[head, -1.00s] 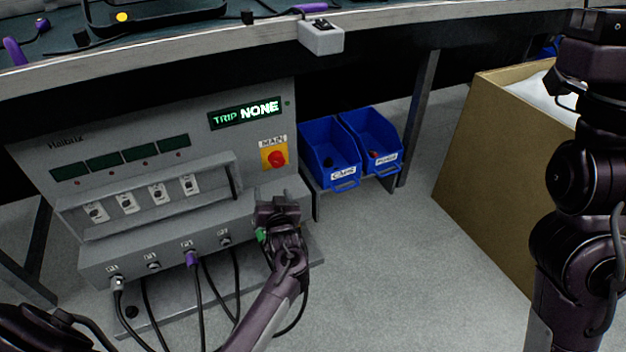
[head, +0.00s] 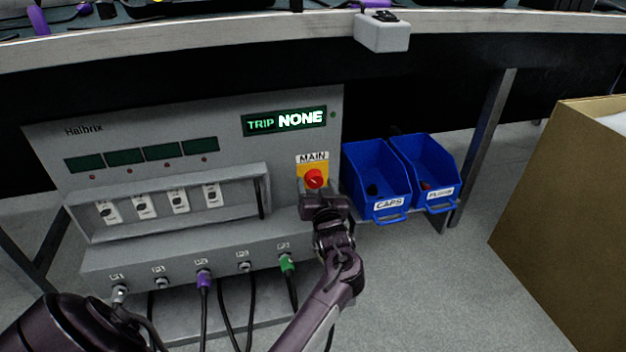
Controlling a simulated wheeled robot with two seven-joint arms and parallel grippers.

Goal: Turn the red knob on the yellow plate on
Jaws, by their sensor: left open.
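The red knob (head: 314,179) sits on the yellow plate (head: 304,168) under the label MAIN, on the right side of the grey Halbrix panel (head: 230,170). My left gripper (head: 315,190) is open just below the knob, in front of the lower part of the plate. Its fingers overlap the knob's lower edge in the picture. I cannot tell whether they touch it. The display (head: 285,121) above reads TRIP NONE. My right gripper is not in view.
Two blue bins (head: 376,176), labelled CAPS and PLUGS, stand close to the right of the panel. A purple plug (head: 203,277) and a green plug (head: 287,263) with cables sit in the panel's lower ledge. The bench edge (head: 250,38) runs above. A cardboard box (head: 565,210) stands at right.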

